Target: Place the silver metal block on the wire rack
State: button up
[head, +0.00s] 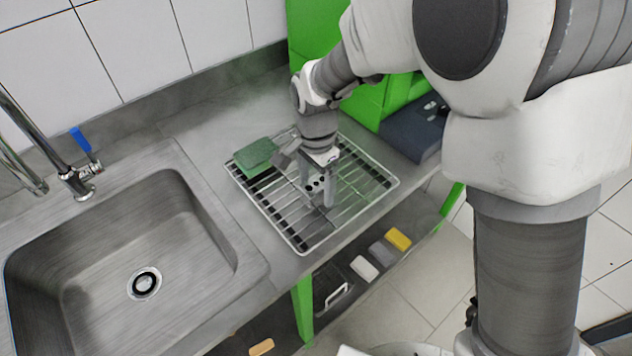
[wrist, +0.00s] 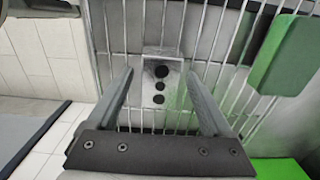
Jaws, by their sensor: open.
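The silver metal block (wrist: 151,62), with several dark round holes in its face, shows on the wire rack (wrist: 100,50) in the wrist view. In the head view the block (head: 313,185) is small and partly hidden by my gripper, near the middle of the wire rack (head: 270,219). My gripper (head: 317,187) is open above the rack. In the wrist view the fingers of my gripper (wrist: 160,74) stand apart, one on each side of the block, with gaps visible. I cannot tell exactly how the block bears on the bars.
A green sponge (head: 255,153) lies on the rack's left back part; it also shows in the wrist view (wrist: 285,55). A steel sink (head: 145,240) with a tap (head: 75,180) is left. A dark grey case (head: 415,130) stands behind right. Small blocks and sponges lie below the counter.

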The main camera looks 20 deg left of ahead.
aim_at(319, 184)
notch_tip(319, 184, up, 12)
jog(key=p, duration=0.1)
jog(key=shift+r, duration=0.2)
jog(key=d+r+n+t+y, duration=0.1)
jog(key=d+r, duration=0.3)
jog(key=d, duration=0.5)
jog(key=d+r+n+t, duration=0.1)
jog(key=d+r, duration=0.4)
jog(key=d, duration=0.4)
jog(key=s+d+n+t+h, duration=0.1)
jog(key=s+d+n+t, duration=0.2)
jog(key=s+d, duration=0.7)
jog(key=d, duration=0.4)
jog(key=shift+r+t, duration=0.3)
jog(key=shift+s, duration=0.1)
